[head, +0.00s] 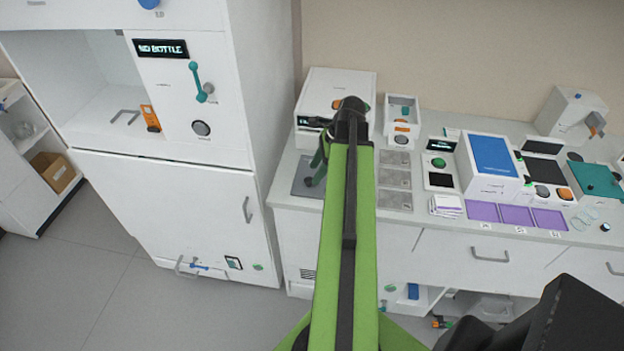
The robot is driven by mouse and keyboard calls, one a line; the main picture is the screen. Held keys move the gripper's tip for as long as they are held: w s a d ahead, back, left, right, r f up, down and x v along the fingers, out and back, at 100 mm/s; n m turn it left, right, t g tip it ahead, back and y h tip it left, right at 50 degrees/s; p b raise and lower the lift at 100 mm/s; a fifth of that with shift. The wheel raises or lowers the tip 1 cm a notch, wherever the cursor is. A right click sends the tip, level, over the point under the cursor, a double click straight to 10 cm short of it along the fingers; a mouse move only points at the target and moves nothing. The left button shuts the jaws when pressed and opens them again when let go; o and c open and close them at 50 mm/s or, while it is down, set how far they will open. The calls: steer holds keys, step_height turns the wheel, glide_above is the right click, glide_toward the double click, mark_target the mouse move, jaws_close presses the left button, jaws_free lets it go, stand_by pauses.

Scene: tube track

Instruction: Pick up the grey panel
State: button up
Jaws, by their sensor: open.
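A flat grey panel (302,187) lies on the white counter near its left front corner, left of my arm. My gripper (314,170) is over or beside this panel, at the end of my green arm, and covers part of it. The jaws are open and seem to hold nothing. I cannot tell whether they touch the panel. Several lighter grey squares (394,179) lie in a column on the counter just right of the arm.
A white machine (340,88) stands behind my gripper. A tall white cabinet (176,200) rises close on the left. A blue-topped box (489,165), purple mats (515,214) and a teal plate (596,178) fill the counter to the right. Grey floor (110,285) is open at lower left.

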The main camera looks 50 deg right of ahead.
mark_target(310, 179)
steer(key=b+x, duration=0.3)
steer(key=x, duration=0.1)
steer(key=shift+w+d+f, duration=0.1)
steer(key=shift+w+f, duration=0.15)
steer(key=shift+f, duration=0.1)
steer(key=shift+r, duration=0.2)
steer(key=shift+c, duration=0.4)
jaws_close()
